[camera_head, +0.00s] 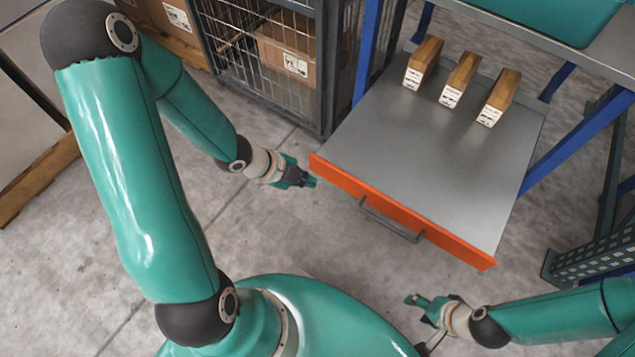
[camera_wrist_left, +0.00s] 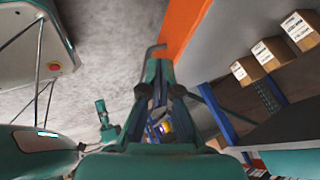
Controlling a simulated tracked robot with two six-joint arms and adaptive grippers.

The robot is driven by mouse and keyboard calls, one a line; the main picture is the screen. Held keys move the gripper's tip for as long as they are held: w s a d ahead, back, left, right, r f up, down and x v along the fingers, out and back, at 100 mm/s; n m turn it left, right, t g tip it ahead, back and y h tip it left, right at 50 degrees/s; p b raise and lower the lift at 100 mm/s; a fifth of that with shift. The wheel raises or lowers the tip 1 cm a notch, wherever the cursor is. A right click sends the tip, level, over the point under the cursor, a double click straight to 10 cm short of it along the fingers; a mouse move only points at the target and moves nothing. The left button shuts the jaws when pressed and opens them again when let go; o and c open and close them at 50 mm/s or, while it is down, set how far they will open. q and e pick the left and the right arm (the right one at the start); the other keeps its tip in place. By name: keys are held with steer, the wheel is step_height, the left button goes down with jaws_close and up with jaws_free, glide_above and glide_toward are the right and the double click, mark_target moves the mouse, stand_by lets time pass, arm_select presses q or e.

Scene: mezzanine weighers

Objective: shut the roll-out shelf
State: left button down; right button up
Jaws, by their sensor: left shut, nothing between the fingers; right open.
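The roll-out shelf (camera_head: 425,150) is a grey metal tray with an orange front and a dark bar handle (camera_head: 392,220). It stands pulled out from the blue-framed rack towards me. My left gripper (camera_head: 312,182) is shut and empty, close to the left end of the orange front; I cannot tell whether it touches. The left wrist view shows the orange front (camera_wrist_left: 183,28) and the handle (camera_wrist_left: 152,50) near the fingers of my left gripper (camera_wrist_left: 157,88). My right gripper (camera_head: 410,299) is open and empty, below the shelf front and apart from it.
Three small brown boxes with white labels stand towards the back of the shelf, the middle one (camera_head: 460,80) among them. A wire cage (camera_head: 265,60) with cartons is left of the shelf. Blue rack posts (camera_head: 367,50) flank the shelf. The floor (camera_head: 270,225) before the shelf is clear.

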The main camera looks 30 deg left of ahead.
mark_target(345, 181)
arm_select(q)
steer(key=shift+w+d+f+b, duration=0.55)
steer(key=shift+w+f, duration=0.6)
steer(key=shift+w, duration=0.2)
steer(key=shift+w+d+f+b, duration=0.4)
steer(key=shift+w+d+f, duration=0.15)
steer(key=shift+w+f, duration=0.65)
steer(key=shift+w+d+f+b, duration=0.55)
steer(key=shift+w+f, duration=0.5)
steer(key=shift+w, duration=0.4)
